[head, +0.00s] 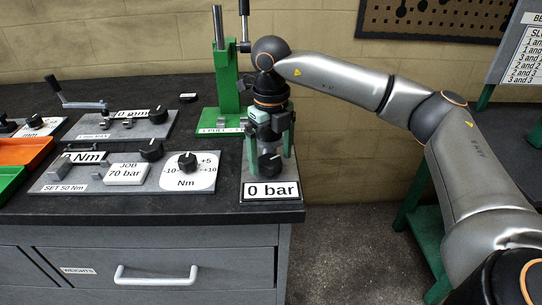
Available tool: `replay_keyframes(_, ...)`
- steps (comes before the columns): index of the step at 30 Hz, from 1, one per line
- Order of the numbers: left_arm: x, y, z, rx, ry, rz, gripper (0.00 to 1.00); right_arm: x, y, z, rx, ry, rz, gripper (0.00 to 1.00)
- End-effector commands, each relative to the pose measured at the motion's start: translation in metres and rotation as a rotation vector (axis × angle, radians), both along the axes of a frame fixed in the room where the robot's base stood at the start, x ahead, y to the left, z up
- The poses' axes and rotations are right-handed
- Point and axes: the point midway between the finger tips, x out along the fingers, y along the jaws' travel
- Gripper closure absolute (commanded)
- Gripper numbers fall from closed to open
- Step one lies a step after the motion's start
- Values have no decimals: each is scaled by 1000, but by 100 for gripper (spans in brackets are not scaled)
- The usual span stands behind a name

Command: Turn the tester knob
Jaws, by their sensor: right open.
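A black knob (270,164) stands on the tester, a grey plate (246,178) with a "0 bar" label, at the right front corner of the bench. My right gripper (270,154) points down over this knob. Its fingers are open, one on each side of the knob's upper part. I cannot tell whether they touch it. The gripper body hides what is behind the knob. My left gripper is not in view.
A panel (125,175) with more black knobs, a "JOB 70 bar" block and an Nm dial stands to the left. A green lever press (226,80) stands behind my right gripper. Green and orange trays lie far left. The bench (150,214) ends just right of the tester.

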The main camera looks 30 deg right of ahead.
Motion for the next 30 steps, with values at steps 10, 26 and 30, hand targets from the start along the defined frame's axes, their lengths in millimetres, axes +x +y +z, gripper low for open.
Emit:
replay_keyframes(10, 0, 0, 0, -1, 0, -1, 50, 0, 0, -3, 1, -1, 0, 5)
replay_keyframes(26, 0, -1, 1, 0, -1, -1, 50, 0, 0, -3, 0, 0, 0, 64)
replay_keyframes(30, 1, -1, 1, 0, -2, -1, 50, 0, 0, -3, 0, 0, 0, 80)
